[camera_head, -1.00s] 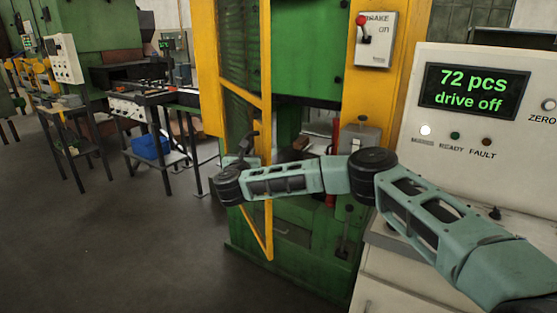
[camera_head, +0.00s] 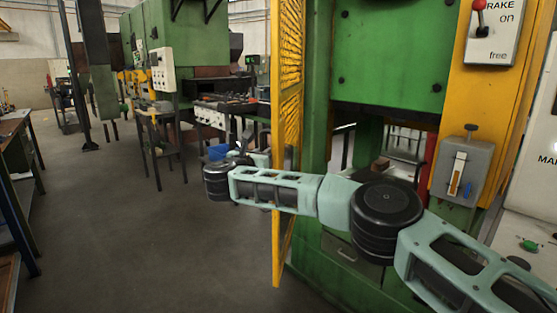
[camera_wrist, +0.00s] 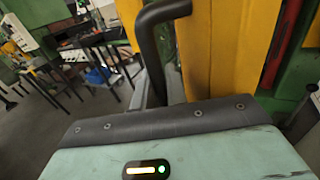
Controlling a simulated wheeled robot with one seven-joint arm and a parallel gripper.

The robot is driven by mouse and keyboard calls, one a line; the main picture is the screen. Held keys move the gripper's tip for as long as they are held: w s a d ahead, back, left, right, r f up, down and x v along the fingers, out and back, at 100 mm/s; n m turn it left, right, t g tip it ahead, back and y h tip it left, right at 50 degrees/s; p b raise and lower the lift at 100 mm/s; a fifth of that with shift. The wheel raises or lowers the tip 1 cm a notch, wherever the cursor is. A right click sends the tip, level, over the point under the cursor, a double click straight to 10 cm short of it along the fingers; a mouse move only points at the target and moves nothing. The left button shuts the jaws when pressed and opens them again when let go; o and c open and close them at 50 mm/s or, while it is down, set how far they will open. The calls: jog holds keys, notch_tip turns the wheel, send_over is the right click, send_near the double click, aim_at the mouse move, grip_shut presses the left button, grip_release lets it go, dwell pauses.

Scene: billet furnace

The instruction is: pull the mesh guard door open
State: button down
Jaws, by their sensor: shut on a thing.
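The mesh guard door (camera_head: 289,85) has a yellow frame and stands swung out from the green press, seen nearly edge-on in the head view. Its yellow frame (camera_wrist: 228,45) also fills the upper right middle of the wrist view. A dark bent handle (camera_wrist: 150,45) stands out from the frame. My gripper (camera_wrist: 160,92) is shut on this handle. In the head view, my gripper (camera_head: 250,150) is left of the door, partly hidden behind my wrist. The fingertips' contact with the handle is not clear there.
The green press (camera_head: 390,55) has an open bay behind the door. A brake lever box (camera_head: 492,32) and a grey switch box (camera_head: 462,170) are on its right side. Benches with a blue bin (camera_head: 218,151) stand behind. The floor (camera_head: 130,240) at left is clear.

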jog(key=shift+w+a, duration=0.15)
jog(key=shift+a, duration=0.2)
jog(key=shift+r, duration=0.1)
jog(key=c, duration=1.8)
grip_release()
jog(key=shift+o, duration=0.2)
jog(key=b+v, duration=0.4)
jog(key=v, duration=1.3)
jog(key=shift+a, duration=0.1)
